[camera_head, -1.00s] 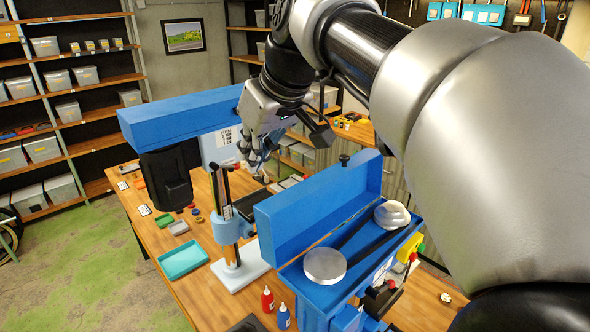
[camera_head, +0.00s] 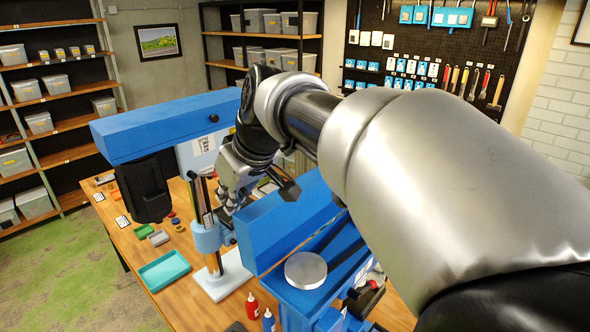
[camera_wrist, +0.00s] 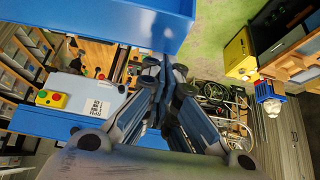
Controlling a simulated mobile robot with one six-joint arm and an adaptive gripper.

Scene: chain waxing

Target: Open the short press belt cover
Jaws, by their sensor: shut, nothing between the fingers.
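Two blue presses with belt covers are in the head view. On the left press, the long blue cover (camera_head: 165,125) is closed over its top. On the nearer right press, the blue lid (camera_head: 290,222) stands raised, and a silver pulley (camera_head: 305,270) shows in the open housing; my arm hides the rest. I cannot tell which is the short press. My gripper (camera_head: 232,205) is shut and empty, between the two presses, beside the left press's column. In the wrist view my gripper (camera_wrist: 168,68) points toward a blue panel (camera_wrist: 110,18); contact cannot be told.
The wooden table (camera_head: 150,233) also holds a teal tray (camera_head: 164,270), a red bottle (camera_head: 252,305) and a blue bottle (camera_head: 269,320). Shelves with bins (camera_head: 40,123) stand at the left wall. The green floor (camera_head: 60,285) at left is clear.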

